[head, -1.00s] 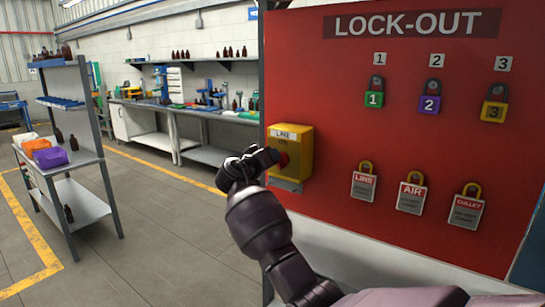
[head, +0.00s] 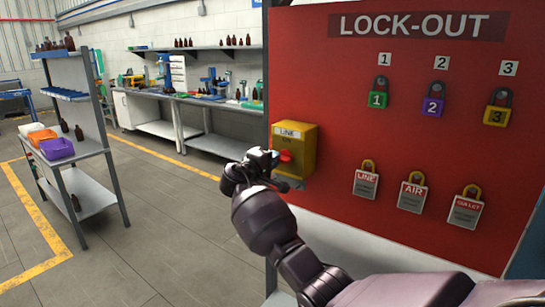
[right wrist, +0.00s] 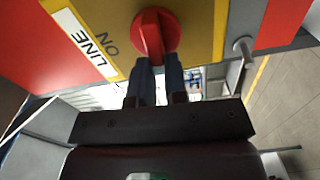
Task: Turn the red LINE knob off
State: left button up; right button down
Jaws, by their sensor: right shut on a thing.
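The yellow LINE box (head: 306,150) is mounted on the left edge of the red lock-out board and carries the red LINE knob (head: 286,156). In the right wrist view the knob (right wrist: 154,34) has its grip pointing down toward my fingers, and the word ON stands beside it. My right gripper (head: 268,160) is at the knob from the left in the head view. Its two dark fingers (right wrist: 158,64) are shut on the knob's grip. My left gripper is in neither view.
The red board (head: 400,130) holds numbered padlocks, such as the green one (head: 378,98), and hanging tags, such as the LINE tag (head: 366,184). A shelf cart (head: 85,195) with bins and bottles stands at the left. The floor between is clear.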

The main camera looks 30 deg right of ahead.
jog(key=shift+f+n, duration=0.25)
jog(key=shift+n, duration=0.45)
jog(key=c, duration=1.1)
grip_release()
jog(key=shift+r, duration=0.1)
jog(key=shift+c, duration=0.2)
jog(key=shift+a, duration=0.1)
jog(key=b+v, duration=0.2)
jog(key=v, duration=0.8)
jog(key=shift+s+a, duration=0.2)
jog(key=shift+a, duration=0.1)
